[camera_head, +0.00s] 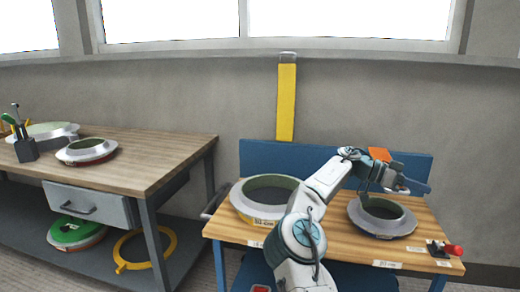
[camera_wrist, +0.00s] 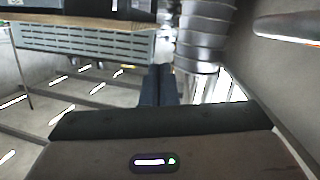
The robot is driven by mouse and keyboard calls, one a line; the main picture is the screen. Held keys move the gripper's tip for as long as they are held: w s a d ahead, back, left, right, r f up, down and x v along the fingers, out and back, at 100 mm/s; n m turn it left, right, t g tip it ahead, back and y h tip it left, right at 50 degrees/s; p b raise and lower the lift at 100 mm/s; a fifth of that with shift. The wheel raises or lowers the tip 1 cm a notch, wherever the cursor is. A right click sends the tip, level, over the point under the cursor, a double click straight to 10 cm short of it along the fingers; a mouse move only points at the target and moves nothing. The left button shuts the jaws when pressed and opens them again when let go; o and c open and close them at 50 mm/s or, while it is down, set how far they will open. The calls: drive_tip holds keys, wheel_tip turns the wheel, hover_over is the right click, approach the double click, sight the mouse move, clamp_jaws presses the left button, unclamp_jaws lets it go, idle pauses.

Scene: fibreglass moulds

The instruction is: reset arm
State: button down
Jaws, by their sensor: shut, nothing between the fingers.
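My arm reaches up over the blue-framed workbench (camera_head: 334,235) in the head view, its wrist bent to the right. My gripper (camera_head: 427,188) points right, above and beside the smaller grey ring mould (camera_head: 400,228), apart from it. In the wrist view my gripper's dark fingers (camera_wrist: 159,72) lie side by side, shut with nothing between them.
A larger ring mould (camera_head: 242,208) sits left on this bench. A red-knobbed device (camera_head: 453,250) is at its right front. A wooden table (camera_head: 160,150) with moulds (camera_head: 87,158) and a tool holder (camera_head: 25,150) stands left. A yellow strip (camera_head: 286,100) is on the wall.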

drive_tip(key=s+n+t+y+p, duration=0.3)
drive_tip(key=s+n+y+p, duration=0.3)
drive_tip(key=s+y+p, duration=0.4)
drive_tip(key=s+a+r+n+t+y+p, duration=0.1)
drive_tip(key=s+a+r+n+p, duration=0.3)
drive_tip(key=a, duration=0.5)
drive_tip(key=s+a+r+n+t+y+p, duration=0.1)
drive_tip(key=s+a+r+n+t+p, duration=0.2)
drive_tip(key=s+a, duration=0.6)
drive_tip(key=s+a+r+n+t+y+p, duration=0.2)
drive_tip(key=s+a+r+n+p, duration=0.3)
drive_tip(key=a, duration=0.6)
drive_tip(key=s+n+p, duration=0.2)
drive_tip(key=shift+s+a+r+n+t, duration=0.15)
drive_tip(key=shift+a+r+n+t, duration=0.05)
drive_tip(key=shift+r+n+t, duration=0.2)
